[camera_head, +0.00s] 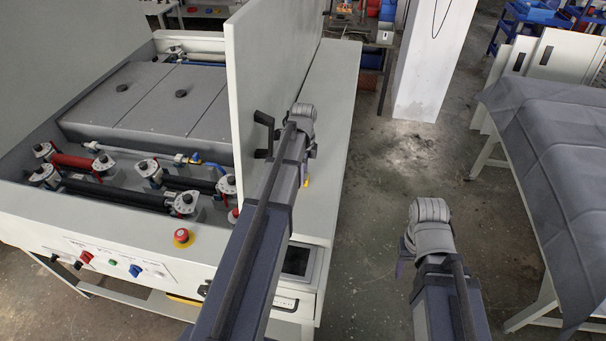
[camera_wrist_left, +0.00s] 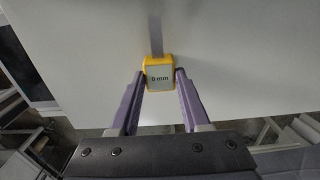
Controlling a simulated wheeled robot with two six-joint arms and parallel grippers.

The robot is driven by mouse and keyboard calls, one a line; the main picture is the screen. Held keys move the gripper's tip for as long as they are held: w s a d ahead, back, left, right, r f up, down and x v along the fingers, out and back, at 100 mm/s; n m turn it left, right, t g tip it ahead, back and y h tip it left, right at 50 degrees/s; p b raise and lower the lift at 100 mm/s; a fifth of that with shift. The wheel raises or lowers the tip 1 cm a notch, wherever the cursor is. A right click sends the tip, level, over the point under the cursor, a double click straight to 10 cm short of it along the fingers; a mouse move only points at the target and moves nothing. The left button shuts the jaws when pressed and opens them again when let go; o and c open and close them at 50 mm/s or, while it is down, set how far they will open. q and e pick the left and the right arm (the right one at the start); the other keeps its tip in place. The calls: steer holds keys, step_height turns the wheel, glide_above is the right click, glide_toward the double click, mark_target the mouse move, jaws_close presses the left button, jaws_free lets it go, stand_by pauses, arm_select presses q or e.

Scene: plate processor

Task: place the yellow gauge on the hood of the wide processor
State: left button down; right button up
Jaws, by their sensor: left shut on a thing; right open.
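The wide processor (camera_head: 110,235) fills the left of the head view, with grey covers (camera_head: 150,95) and rollers inside. A white panel (camera_head: 270,70) with a black handle stands upright at its right side. I cannot tell which part is the hood. My left gripper (camera_wrist_left: 160,76) is shut on the yellow gauge (camera_wrist_left: 159,72), whose face reads "0 mm". The gauge is over or against a white surface; contact is unclear. In the head view my left arm hides most of it, with a yellow bit (camera_head: 307,182) showing. My right gripper (camera_head: 402,262) is open, low over the floor, mostly hidden by its wrist.
A white ledge (camera_head: 330,130) runs right of the upright panel. A red stop button (camera_head: 182,237) and other knobs sit on the processor's front. A white pillar (camera_head: 435,60) stands behind. A grey-covered table (camera_head: 560,150) is at right, with open floor between.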

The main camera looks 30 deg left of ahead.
arm_select(q)
steer(key=shift+f, duration=0.2)
steer(key=shift+c, duration=1.9)
jaws_free()
steer(key=shift+r, duration=0.15)
step_height(320, 180, up, 8)
steer(key=p, duration=0.7)
steer(key=shift+p, duration=0.4)
